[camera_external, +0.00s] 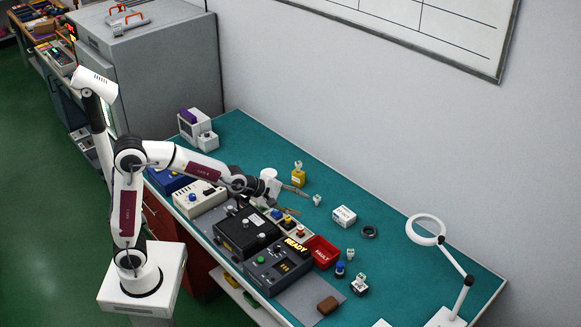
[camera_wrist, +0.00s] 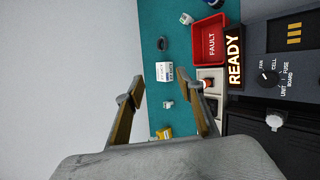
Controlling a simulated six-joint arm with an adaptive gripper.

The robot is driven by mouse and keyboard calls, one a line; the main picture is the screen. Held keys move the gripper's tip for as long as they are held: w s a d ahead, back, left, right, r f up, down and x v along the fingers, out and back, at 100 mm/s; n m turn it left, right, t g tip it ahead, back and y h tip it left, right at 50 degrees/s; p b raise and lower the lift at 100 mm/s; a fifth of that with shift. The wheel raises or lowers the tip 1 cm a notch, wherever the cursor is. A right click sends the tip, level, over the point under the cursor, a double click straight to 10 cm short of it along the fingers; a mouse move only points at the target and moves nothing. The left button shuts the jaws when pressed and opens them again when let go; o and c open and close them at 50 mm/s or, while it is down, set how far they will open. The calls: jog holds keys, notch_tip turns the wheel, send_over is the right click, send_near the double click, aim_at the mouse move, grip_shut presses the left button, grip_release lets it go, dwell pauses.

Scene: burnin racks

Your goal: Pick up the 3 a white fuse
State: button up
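A small white piece (camera_external: 317,200), which looks like a fuse, stands on the teal bench mat; it also shows in the wrist view (camera_wrist: 168,104) between the fingers in the picture. Its marking is too small to read. My gripper (camera_external: 303,202) is open and empty above the mat, just left of this piece. In the wrist view its two fingers (camera_wrist: 168,82) are spread wide, with nothing between them touching. Another small white piece (camera_external: 351,253) stands farther right, near the red bin; it shows in the wrist view too (camera_wrist: 186,18).
A white labelled box (camera_external: 344,216) and a dark ring (camera_external: 369,231) lie to the right. A yellow bottle (camera_external: 298,176) stands behind my gripper. The red FAULT bin (camera_external: 321,251) and READY console (camera_external: 280,267) are in front. A ring lamp (camera_external: 426,230) stands at right.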

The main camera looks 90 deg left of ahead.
jog(key=w+a+f+n+y, duration=0.1)
jog(key=w+a+f+n, duration=0.2)
jog(key=a+n, duration=0.25)
jog(key=w+a+f+n+y, duration=0.2)
jog(key=a+f+n, duration=0.15)
jog(key=a, duration=0.35)
jog(key=n+y, duration=0.3)
jog(key=n, duration=0.6)
send_over(315, 198)
notch_tip(315, 198, down, 6)
jog(key=shift+s+d+f, duration=0.1)
jog(key=shift+s+d, duration=0.2)
jog(key=shift+s, duration=0.05)
jog(key=shift+f, duration=0.1)
jog(key=shift+f, duration=1.65)
jog(key=shift+f+h, duration=0.3)
jog(key=shift+f, duration=1.45)
jog(key=shift+x, duration=1.5)
